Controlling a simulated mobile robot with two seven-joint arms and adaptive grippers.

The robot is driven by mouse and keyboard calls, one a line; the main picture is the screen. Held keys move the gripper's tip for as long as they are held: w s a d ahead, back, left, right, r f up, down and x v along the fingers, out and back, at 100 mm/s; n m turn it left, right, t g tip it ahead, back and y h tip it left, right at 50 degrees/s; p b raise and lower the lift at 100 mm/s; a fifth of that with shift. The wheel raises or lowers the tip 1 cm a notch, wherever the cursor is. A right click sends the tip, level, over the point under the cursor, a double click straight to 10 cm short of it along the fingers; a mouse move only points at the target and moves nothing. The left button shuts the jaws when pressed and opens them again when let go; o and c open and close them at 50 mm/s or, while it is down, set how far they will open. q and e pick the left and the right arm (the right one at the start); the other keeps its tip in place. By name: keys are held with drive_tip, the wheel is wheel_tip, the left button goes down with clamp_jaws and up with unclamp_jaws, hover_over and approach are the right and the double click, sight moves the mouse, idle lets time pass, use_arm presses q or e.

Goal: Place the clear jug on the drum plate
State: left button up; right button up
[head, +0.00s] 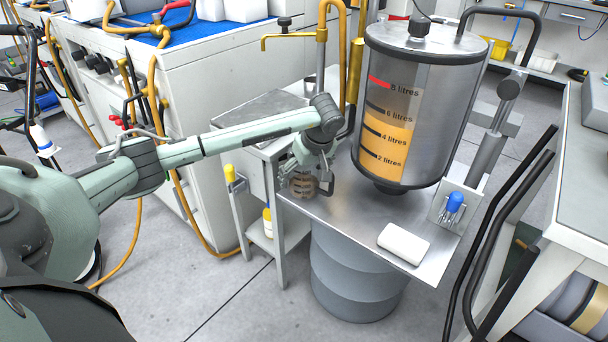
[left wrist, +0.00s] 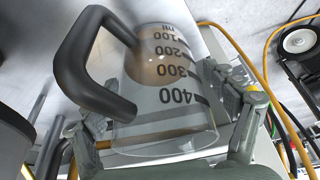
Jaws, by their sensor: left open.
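The clear jug (left wrist: 165,100) has a black handle and dark ml marks from 100 to 400. It fills the middle of the left wrist view, between the fingers of my left gripper (left wrist: 170,122), which are open on either side of it. In the head view the small jug (head: 302,187) is at the left end of the metal drum plate (head: 345,208), partly hidden by my left gripper (head: 312,172) just above it. I cannot tell exactly how its base meets the plate. The plate lies over a grey drum (head: 355,270). My right gripper is not in view.
A large tank (head: 418,100) with orange liquid and litre marks stands over the plate's back. A white block (head: 403,244) and a holder with a blue-topped tool (head: 454,203) are at its front right. A brass tap (head: 290,42) rises behind. Bare plate shows between jug and block.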

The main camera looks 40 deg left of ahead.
use_arm(q)
drive_tip(key=v, duration=1.2)
drive_tip(key=shift+p, duration=0.3)
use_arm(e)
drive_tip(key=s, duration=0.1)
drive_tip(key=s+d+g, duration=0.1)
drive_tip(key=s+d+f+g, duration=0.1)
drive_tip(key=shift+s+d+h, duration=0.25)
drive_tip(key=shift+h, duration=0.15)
